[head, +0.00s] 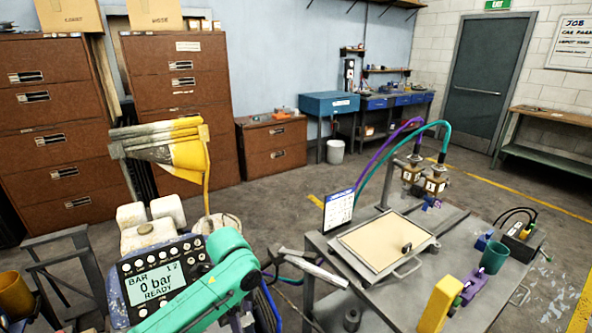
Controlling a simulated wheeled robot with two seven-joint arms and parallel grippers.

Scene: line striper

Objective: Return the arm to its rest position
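A teal-green arm link (232,250), which looks like part of my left arm, rises from the bottom edge in the head view and bends in front of the line striper. Its gripper does not show. The line striper's control panel (157,282) reads "0 bar" and "READY", and the link covers part of its lower right. My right gripper and arm cannot be made out in the view.
A grey workbench (385,307) on the right bears a framed tan panel (384,249), a green cup (494,257) and a yellow block (438,304). A yellow-coated shape (185,153) stands above a bucket (222,224). Brown cabinets (178,72) line the back left. Floor beyond is open.

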